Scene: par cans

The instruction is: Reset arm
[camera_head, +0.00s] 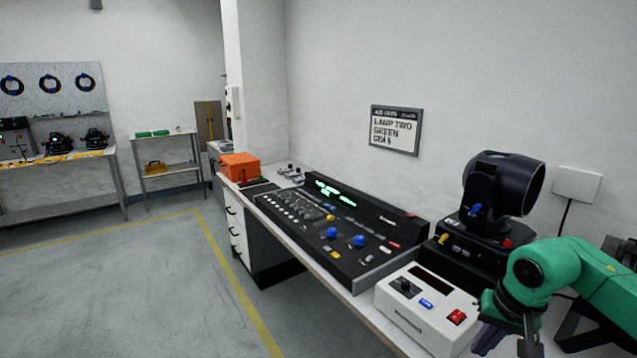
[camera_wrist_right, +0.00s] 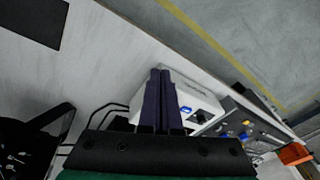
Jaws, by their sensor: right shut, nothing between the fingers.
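My right arm is green and comes in from the right edge of the head view. Its dark gripper (camera_head: 505,340) hangs low at the bottom right, by the front right corner of the white control box (camera_head: 425,308). In the right wrist view the two dark fingers (camera_wrist_right: 161,85) lie together, shut with nothing between them. The white box (camera_wrist_right: 195,98) shows just beyond and to the right of the fingers there. I cannot tell whether they touch it. My left gripper is not in view.
On the long bench stand a black lighting console (camera_head: 340,232), a black moving-head lamp (camera_head: 500,190) and an orange case (camera_head: 239,166). A sign (camera_head: 395,130) hangs on the wall. Shelves (camera_head: 60,190) stand at the far left. The floor (camera_head: 130,285) left of the bench is clear.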

